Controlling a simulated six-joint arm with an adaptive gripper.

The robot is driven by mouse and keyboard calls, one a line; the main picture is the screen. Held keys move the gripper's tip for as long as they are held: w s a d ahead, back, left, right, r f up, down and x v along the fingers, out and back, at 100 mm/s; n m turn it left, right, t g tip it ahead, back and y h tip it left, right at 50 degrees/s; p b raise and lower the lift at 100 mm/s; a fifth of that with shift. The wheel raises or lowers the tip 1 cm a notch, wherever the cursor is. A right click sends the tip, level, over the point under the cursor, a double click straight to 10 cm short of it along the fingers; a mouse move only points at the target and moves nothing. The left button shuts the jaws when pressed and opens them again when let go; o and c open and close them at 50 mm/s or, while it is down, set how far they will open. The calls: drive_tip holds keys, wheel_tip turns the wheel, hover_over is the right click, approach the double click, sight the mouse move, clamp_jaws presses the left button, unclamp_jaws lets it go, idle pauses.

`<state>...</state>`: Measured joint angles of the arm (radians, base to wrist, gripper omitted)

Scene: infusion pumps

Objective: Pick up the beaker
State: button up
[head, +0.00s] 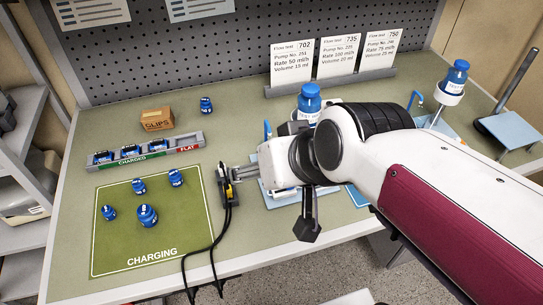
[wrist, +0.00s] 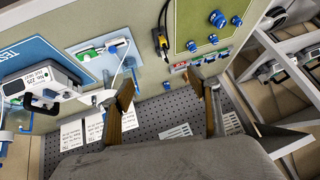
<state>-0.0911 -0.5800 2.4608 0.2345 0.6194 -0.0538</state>
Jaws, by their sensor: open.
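I cannot make out a beaker for certain in either view. In the head view a blue-capped bottle (head: 310,101) stands in the middle, its lower part hidden behind my arm. Another blue-capped bottle (head: 457,75) sits upright in a white round holder (head: 448,94) at the right. In the wrist view my gripper (wrist: 160,86) is open, its two fingers wide apart with nothing between them. In the head view my wrist covers the middle of the bench and hides what lies beneath it.
A green charging mat (head: 120,235) holds several small blue-topped items. A grey charged/flat rack (head: 185,144), a clips box (head: 157,119) and a yellow-black connector with cables (head: 228,186) are near. Flow-test cards (head: 338,55) stand at the back. A pump (wrist: 40,80) shows in the wrist view.

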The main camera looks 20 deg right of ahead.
drive_tip(key=w+a+f+m+t, duration=0.1)
drive_tip(key=w+a+m+t, duration=0.2)
drive_tip(key=w, duration=0.7)
drive_tip(key=w+a+m+t, duration=0.15)
drive_tip(key=w+a, duration=0.35)
drive_tip(key=w, duration=0.5)
drive_tip(key=s+d+f+m+g+h, duration=0.1)
drive_tip(key=d+f+m+h, duration=0.1)
drive_tip(key=f+h, duration=0.2)
drive_tip(key=s+d+f+m+g+h, duration=0.1)
drive_tip(key=d+f+m+h, duration=0.1)
drive_tip(key=d+f+h, duration=0.1)
drive_tip(key=s+d+f+m+g+h, duration=0.1)
drive_tip(key=s+d+f+m+h, duration=0.1)
drive_tip(key=f+h, duration=0.3)
drive_tip(key=shift+d+f+h, duration=0.15)
drive_tip(key=shift+d+f, duration=0.15)
drive_tip(key=shift+f, duration=0.25)
drive_tip(key=shift+d+f+h, duration=0.15)
drive_tip(key=shift+d+f, duration=0.15)
drive_tip(key=shift+f, duration=0.25)
drive_tip(key=shift+s+d+f+g+h, duration=0.1)
drive_tip(key=shift+s+d+g+h, duration=0.1)
drive_tip(key=shift+s+g+h, duration=0.25)
drive_tip(key=shift+d+m, duration=0.1)
drive_tip(key=shift+m, duration=0.15)
drive_tip(key=shift+x, duration=1.25)
